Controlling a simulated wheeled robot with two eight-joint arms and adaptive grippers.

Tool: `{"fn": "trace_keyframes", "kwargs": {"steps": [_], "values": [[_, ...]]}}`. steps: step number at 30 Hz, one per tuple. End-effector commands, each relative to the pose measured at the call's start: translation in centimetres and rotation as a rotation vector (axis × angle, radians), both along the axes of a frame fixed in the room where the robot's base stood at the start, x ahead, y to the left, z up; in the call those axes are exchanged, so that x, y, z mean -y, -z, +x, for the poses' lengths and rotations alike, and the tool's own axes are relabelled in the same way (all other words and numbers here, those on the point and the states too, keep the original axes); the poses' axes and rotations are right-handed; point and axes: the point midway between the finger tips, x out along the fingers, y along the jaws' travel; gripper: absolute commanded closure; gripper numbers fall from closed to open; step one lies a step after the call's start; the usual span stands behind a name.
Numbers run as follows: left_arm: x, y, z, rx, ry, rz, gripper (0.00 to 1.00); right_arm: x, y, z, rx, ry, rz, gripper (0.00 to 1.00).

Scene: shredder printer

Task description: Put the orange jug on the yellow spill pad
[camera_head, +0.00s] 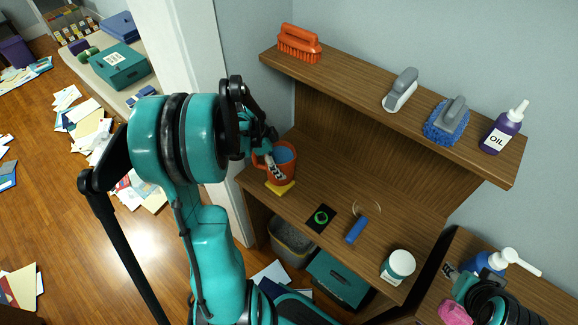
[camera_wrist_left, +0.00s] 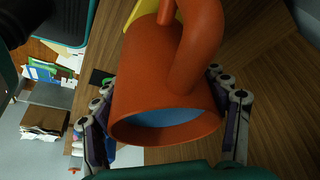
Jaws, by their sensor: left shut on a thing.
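The orange jug (camera_head: 287,172), with blue inside, is on the middle shelf's left side in the head view. In the left wrist view the jug (camera_wrist_left: 155,80) lies between the fingers, its rim toward the camera and its handle up and right. My left gripper (camera_head: 266,150) is shut on the jug. The yellow spill pad (camera_head: 281,188) shows just below the jug's base; a yellow edge (camera_wrist_left: 180,25) also shows beyond it in the wrist view. I cannot tell whether the base touches the pad. My right gripper (camera_head: 478,290) is partly seen at the lower right; its fingers are unclear.
On the same shelf are a black card with a green ring (camera_head: 321,218), a blue cylinder (camera_head: 356,230) and a white jar (camera_head: 398,266). The upper shelf holds an orange brush (camera_head: 299,43), other brushes and a purple oil bottle (camera_head: 501,133). A grey bin (camera_head: 291,242) is below.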

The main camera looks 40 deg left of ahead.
Motion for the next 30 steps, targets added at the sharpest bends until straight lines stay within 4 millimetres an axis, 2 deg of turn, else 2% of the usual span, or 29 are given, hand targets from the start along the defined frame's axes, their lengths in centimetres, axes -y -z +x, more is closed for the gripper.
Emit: {"fn": "trace_keyframes", "kwargs": {"steps": [6,15,26,27,29,30], "values": [[-0.4,0.8,0.0,0.000,0.000,-0.001,0.85,0.0,0.4,0.0,0.000,0.000,0.000,0.60],[-0.4,4.3,0.0,0.001,0.000,-0.001,0.85,0.0,2.2,0.0,0.000,0.000,0.000,0.60],[-0.4,4.5,0.0,0.001,0.000,-0.001,0.85,0.0,2.3,0.0,0.000,0.000,0.000,0.60],[-0.4,4.6,0.0,0.000,0.000,0.000,0.24,0.0,2.3,0.0,0.000,0.000,0.000,0.60],[-0.4,4.5,0.0,0.000,0.000,0.000,0.08,0.0,2.2,0.0,0.000,0.000,0.000,0.60],[-0.4,4.5,0.0,0.000,0.000,0.000,0.06,0.0,2.2,0.0,0.000,0.000,0.000,0.60]]}}
